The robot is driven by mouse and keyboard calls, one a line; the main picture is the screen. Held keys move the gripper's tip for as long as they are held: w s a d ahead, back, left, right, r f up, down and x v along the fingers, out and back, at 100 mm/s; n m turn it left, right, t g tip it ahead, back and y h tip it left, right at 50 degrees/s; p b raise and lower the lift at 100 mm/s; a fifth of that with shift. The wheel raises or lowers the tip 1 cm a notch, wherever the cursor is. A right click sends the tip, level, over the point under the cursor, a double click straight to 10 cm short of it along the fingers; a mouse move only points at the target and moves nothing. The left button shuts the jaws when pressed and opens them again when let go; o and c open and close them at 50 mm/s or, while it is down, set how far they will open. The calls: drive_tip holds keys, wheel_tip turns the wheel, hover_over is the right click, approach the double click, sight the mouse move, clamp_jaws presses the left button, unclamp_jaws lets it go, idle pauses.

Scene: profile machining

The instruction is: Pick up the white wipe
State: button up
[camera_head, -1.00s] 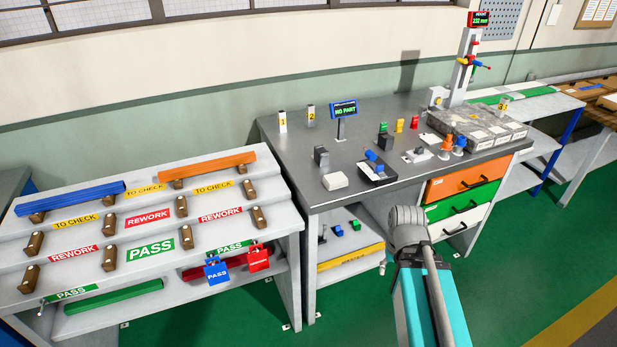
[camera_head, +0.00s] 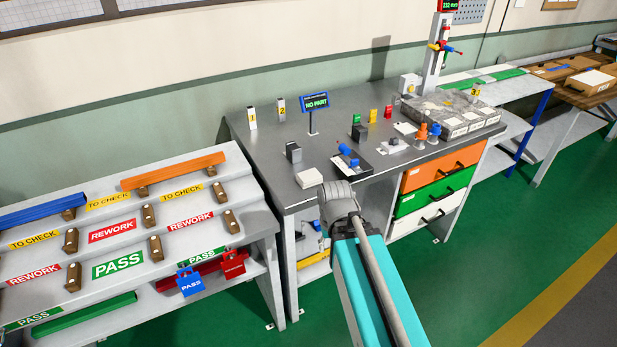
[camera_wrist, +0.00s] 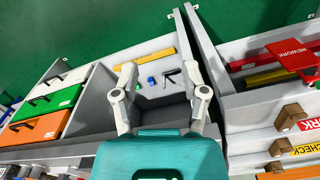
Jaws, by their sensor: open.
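A small white folded pad, which looks like the white wipe (camera_head: 309,177), lies near the front edge of the grey workbench (camera_head: 290,125) in the head view. It lies left of a black tray (camera_head: 352,166) holding blue items. My arm reaches up from the bottom of the head view, and its grey end is just right of and below the pad. My gripper is hidden there. In the wrist view my gripper (camera_wrist: 160,80) is open, its two fingers apart with nothing between them. The wipe cannot be made out in the wrist view.
A sloped rack (camera_head: 120,230) with orange and blue profiles stands left of the bench. Orange, green and white drawers (camera_head: 430,200) are under its right side. A dark block (camera_head: 293,152) stands behind the wipe. Green floor (camera_head: 500,270) is clear at the right.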

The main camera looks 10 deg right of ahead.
drive_tip(key=o, duration=0.5)
drive_tip(key=shift+w+r, duration=0.15)
drive_tip(key=shift+w, duration=0.1)
drive_tip(key=shift+o, duration=0.5)
drive_tip(key=shift+w+r+n+p, duration=0.15)
drive_tip(key=shift+w+n+p, duration=0.15)
wheel_tip(320, 180, up, 15)
drive_tip(key=n+p, duration=1.5)
drive_tip(key=n, duration=0.6)
hover_over(310, 174)
drive_tip(key=shift+w, duration=0.1)
drive_tip(key=shift+f+b, duration=0.3)
wheel_tip(310, 174, down, 8)
drive_tip(key=b, duration=0.8)
drive_tip(key=shift+f, duration=0.2)
